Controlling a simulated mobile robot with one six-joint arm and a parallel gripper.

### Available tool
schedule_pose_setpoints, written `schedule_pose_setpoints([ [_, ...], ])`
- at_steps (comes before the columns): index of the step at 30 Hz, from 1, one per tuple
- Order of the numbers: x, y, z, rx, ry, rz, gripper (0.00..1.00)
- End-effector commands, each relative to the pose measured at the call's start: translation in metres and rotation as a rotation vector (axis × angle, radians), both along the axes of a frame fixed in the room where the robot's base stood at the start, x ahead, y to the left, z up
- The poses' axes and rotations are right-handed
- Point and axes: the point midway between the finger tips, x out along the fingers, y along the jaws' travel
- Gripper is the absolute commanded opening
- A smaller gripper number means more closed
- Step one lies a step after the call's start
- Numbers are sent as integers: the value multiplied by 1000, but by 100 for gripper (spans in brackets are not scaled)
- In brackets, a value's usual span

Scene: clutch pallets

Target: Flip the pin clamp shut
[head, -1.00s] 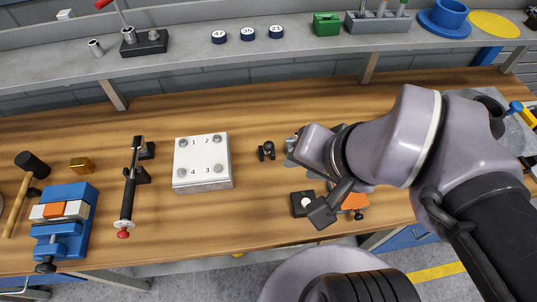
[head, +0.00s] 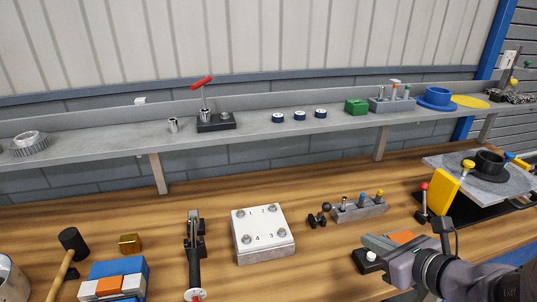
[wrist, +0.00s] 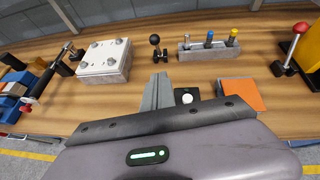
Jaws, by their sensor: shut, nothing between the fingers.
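No part is marked as the pin clamp, so I cannot tell for certain which it is. A lever with a red ball (head: 423,199) stands upright on a black base beside a tilted yellow plate (head: 441,192); the lever also shows at the right of the wrist view (wrist: 291,48). A long black clamp-like tool with a red end (head: 194,256) lies at left. A small black ball-knob fitting (head: 318,217) sits right of the numbered block. My gripper (head: 372,240) is shut and empty, above the bench left of the red-ball lever; its fingers show in the wrist view (wrist: 158,90).
A white numbered block (head: 263,234) stands mid-bench. A grey holder (head: 360,212) with coloured pins is behind my gripper. A black block with a white button (head: 367,260) and an orange-topped block (head: 401,237) lie close to it. A grey plate carries a black cylinder (head: 489,165).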

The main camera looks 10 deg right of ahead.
Motion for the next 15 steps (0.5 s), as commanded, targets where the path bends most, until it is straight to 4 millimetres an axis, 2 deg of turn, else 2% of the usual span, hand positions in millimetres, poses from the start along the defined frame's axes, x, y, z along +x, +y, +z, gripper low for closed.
schedule_pose_setpoints([
  [8, 47, 10, -20, 7, 6, 7, 0],
  [14, 84, 16, -52, -1, 3, 7, 0],
  [15, 91, 18, -46, -6, 1, 9, 0],
])
